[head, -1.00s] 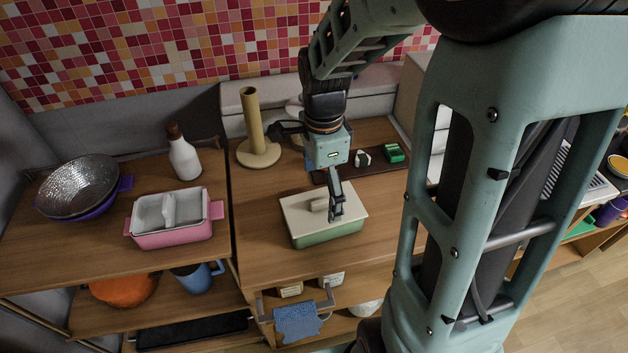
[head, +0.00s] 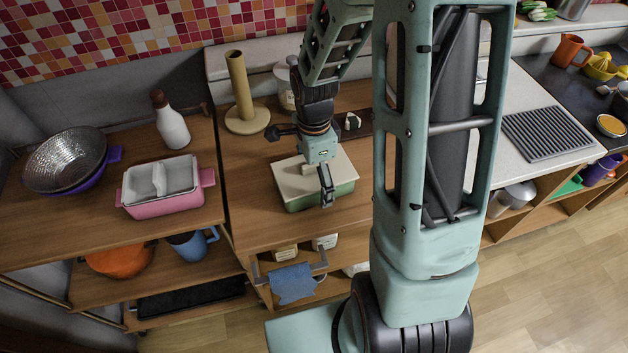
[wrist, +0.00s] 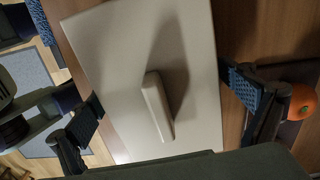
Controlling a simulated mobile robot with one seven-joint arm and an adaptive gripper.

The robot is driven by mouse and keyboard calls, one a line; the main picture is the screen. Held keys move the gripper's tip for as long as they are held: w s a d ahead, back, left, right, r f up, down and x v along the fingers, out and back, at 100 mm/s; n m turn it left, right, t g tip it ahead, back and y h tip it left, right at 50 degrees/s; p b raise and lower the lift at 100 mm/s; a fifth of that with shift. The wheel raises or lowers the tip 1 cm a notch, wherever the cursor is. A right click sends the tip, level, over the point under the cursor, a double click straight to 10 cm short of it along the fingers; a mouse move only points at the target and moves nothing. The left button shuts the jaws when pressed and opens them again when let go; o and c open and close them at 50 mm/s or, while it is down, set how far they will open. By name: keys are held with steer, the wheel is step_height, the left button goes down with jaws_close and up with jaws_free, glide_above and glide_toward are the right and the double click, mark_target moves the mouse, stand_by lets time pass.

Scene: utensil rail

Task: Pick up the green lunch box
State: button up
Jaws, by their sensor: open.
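The green lunch box (head: 288,187) stands on the wooden counter, with a cream lid and a raised bar handle on top. In the wrist view the lid (wrist: 105,50) fills the middle, and its handle (wrist: 157,105) lies between my fingers. My gripper (head: 318,188) is open right above the box, with one finger by the front side of the lid. In the wrist view my gripper (wrist: 168,108) has its fingers spread at the left and right edges of the lid. In the head view my gripper hides part of the lid and handle. I cannot tell whether the fingers touch the box.
A paper towel holder (head: 240,90) and a white jar (head: 285,85) stand behind the box. A pink container (head: 160,203), a white bottle (head: 172,125) and a colander (head: 65,155) stand on the left shelf. A blue cloth (head: 292,283) hangs below the counter front.

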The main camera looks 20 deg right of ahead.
steer(key=shift+c, duration=0.2)
steer(key=c, duration=1.5)
steer(key=shift+c, duration=0.7)
steer(key=shift+r, duration=0.15)
